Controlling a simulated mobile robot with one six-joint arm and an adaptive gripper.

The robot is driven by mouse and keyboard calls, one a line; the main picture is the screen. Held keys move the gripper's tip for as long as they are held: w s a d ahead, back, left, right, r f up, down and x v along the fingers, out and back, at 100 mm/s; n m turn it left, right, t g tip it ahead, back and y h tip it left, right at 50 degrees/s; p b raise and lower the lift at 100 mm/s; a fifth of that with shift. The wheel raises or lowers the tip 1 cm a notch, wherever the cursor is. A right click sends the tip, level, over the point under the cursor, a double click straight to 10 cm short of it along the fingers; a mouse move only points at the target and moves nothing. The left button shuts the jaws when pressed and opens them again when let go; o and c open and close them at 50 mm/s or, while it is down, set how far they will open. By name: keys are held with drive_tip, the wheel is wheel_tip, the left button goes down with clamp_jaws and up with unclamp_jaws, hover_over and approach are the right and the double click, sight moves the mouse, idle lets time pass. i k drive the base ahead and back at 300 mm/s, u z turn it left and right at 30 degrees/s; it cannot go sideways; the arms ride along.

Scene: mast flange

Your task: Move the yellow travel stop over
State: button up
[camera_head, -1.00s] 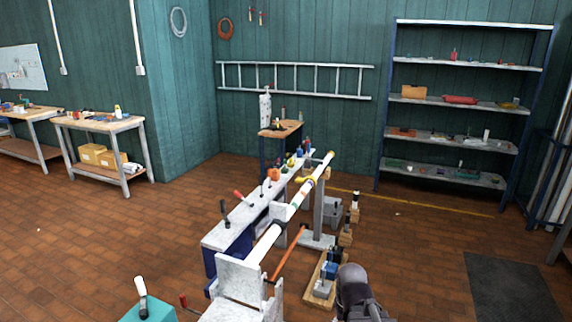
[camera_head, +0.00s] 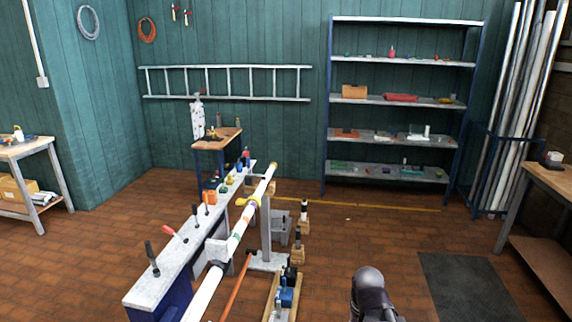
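A long white mast tube (camera_head: 232,246) with coloured bands runs away from me across the middle, on a grey stand. A yellow ring-like piece (camera_head: 254,200), which looks like the yellow travel stop, sits around the tube near its far part. The tube's far end (camera_head: 272,168) is also yellowish. A dark rounded part of my arm (camera_head: 369,292) shows at the bottom, right of the tube and well apart from the yellow piece. My gripper's fingers cannot be made out.
A narrow bench (camera_head: 150,287) with several upright tools runs along the tube's left side. Wooden blocks (camera_head: 300,254) with fittings stand on the floor to the right. A small table (camera_head: 218,140) and shelf rack (camera_head: 396,100) stand behind. Floor around the dark mat (camera_head: 470,290) is open.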

sight(241, 201)
drive_tip(key=z, duration=0.55)
drive_tip(key=i, duration=2.25)
drive_tip(key=u, duration=0.25)
drive_tip(key=i, duration=0.75)
drive_tip(key=u, duration=0.6)
drive_tip(key=i, duration=0.85)
drive_tip(key=u, duration=0.35)
